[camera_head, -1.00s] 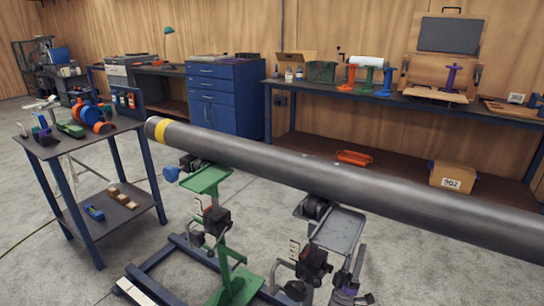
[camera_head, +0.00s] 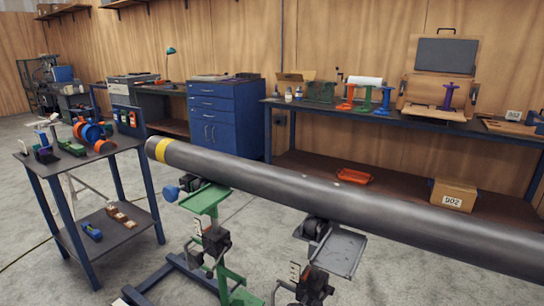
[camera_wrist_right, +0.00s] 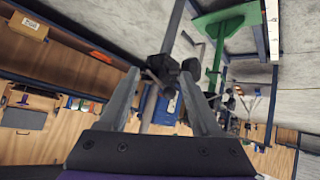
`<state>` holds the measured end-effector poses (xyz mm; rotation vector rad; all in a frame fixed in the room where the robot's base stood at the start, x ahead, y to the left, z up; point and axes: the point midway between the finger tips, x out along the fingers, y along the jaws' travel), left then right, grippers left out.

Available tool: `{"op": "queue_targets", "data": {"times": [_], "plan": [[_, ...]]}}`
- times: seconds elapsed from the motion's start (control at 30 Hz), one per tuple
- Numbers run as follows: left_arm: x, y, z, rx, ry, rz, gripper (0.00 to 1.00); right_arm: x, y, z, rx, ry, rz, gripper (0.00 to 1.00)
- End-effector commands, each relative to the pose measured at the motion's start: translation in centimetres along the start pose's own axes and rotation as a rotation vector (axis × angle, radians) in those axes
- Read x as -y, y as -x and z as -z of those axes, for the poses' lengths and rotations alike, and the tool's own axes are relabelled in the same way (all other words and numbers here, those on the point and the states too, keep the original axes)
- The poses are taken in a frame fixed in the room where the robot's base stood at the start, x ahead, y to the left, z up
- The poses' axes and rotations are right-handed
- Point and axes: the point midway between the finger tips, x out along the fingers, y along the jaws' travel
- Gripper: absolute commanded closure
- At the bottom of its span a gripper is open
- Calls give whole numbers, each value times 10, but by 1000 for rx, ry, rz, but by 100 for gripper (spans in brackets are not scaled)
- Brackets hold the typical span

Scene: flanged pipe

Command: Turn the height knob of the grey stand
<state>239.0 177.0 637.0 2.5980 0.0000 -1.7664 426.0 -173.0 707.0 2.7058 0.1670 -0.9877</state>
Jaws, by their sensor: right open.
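The grey stand (camera_head: 345,254) is under the pipe (camera_head: 350,198) in the head view, with a black roller on top and a black clamp block (camera_head: 315,284) at the bottom edge. Its lower part is cut off. In the right wrist view my right gripper (camera_wrist_right: 161,76) is open, its two grey fingers on either side of a dark knob-like part (camera_wrist_right: 161,68) near the tips. I cannot tell whether they touch it. Neither gripper shows in the head view.
A green stand (camera_head: 205,199) supports the pipe further left; it also shows in the wrist view (camera_wrist_right: 216,50). A small blue-legged table (camera_head: 128,236) stands left. A long workbench (camera_head: 430,123) runs along the back wall.

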Motion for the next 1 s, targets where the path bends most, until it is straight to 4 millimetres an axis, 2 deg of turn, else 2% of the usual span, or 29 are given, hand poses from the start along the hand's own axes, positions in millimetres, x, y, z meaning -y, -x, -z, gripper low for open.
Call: {"op": "queue_targets", "data": {"times": [0.03,0.1,0.4,0.67,0.77,1.0], "plan": [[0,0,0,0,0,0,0,8,16,-26,71,-41,20,35],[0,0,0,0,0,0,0,18,34,-58,166,-96,38,35],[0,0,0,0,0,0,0,49,101,-173,499,-283,48,35],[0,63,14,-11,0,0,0,37,147,-129,483,-281,47,35],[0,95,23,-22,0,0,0,31,171,-106,471,-281,46,35],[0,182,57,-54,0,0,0,12,232,-37,438,-281,42,35]]}}
